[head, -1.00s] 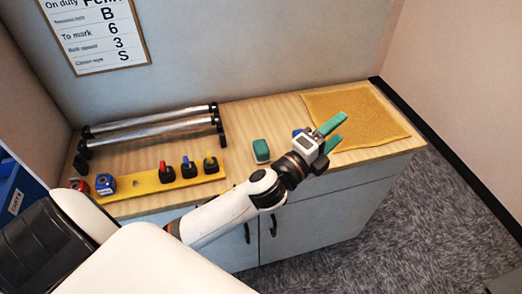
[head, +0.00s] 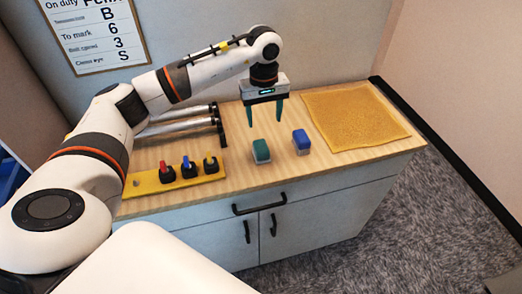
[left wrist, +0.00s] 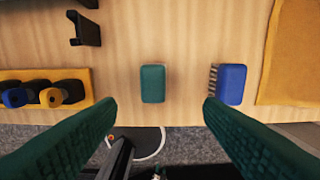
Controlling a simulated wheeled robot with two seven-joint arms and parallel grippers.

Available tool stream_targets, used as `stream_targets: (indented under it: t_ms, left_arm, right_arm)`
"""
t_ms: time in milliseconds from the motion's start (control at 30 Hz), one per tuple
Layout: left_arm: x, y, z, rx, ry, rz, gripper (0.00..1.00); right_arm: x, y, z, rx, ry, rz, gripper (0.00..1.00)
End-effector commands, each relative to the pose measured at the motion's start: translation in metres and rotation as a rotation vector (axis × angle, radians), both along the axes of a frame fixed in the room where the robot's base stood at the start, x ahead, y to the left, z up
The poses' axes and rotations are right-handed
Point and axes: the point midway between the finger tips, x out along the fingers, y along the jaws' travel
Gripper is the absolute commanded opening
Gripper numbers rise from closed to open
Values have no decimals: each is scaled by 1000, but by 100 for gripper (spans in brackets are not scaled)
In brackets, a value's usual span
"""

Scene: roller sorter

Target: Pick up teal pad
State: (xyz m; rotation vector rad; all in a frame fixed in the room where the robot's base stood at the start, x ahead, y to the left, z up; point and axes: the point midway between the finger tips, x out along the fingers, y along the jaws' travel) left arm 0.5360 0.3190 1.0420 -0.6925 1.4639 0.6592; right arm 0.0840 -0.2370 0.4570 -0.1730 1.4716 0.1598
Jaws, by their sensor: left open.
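The teal pad (head: 261,151) is a small block lying on the wooden counter. In the left wrist view the teal pad (left wrist: 153,84) lies between and beyond my two fingertips. My left gripper (head: 265,124) has teal fingers pointing down; it is open and empty, above and slightly behind the pad in the head view. The same gripper (left wrist: 160,105) shows its spread fingers in the left wrist view. A blue block (head: 301,141) with bristles sits to the right of the pad, apart from it; it also shows in the left wrist view (left wrist: 231,84). My right gripper is not in view.
A yellow rack (head: 150,183) with red, blue and yellow-topped black pieces lies left of the pad. A roller stand (head: 185,125) is behind it, partly hidden by my arm. A yellow mat (head: 355,115) lies at the right. The counter (head: 290,172) around the pad is clear.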

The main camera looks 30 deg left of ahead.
Motion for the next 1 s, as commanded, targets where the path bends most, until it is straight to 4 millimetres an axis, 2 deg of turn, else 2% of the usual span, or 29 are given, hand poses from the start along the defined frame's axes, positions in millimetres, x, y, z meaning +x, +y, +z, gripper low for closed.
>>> stream_targets:
  t_ms: [100,400,567,767,900,1000]
  left_arm:
    - [-2,7,-10,24,13,0,62]
    - [-2,5,-58,21,11,-1,62]
    - [-3,5,-68,20,12,-1,62]
    - [-10,5,-94,19,13,-1,62]
    - [-8,5,-112,18,9,-1,62]
    - [-8,5,-117,19,8,-2,62]
  right_arm:
    - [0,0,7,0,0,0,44]
    - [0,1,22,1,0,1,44]
    - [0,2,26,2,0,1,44]
    - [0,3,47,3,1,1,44]
    - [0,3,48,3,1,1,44]
    - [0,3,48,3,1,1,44]
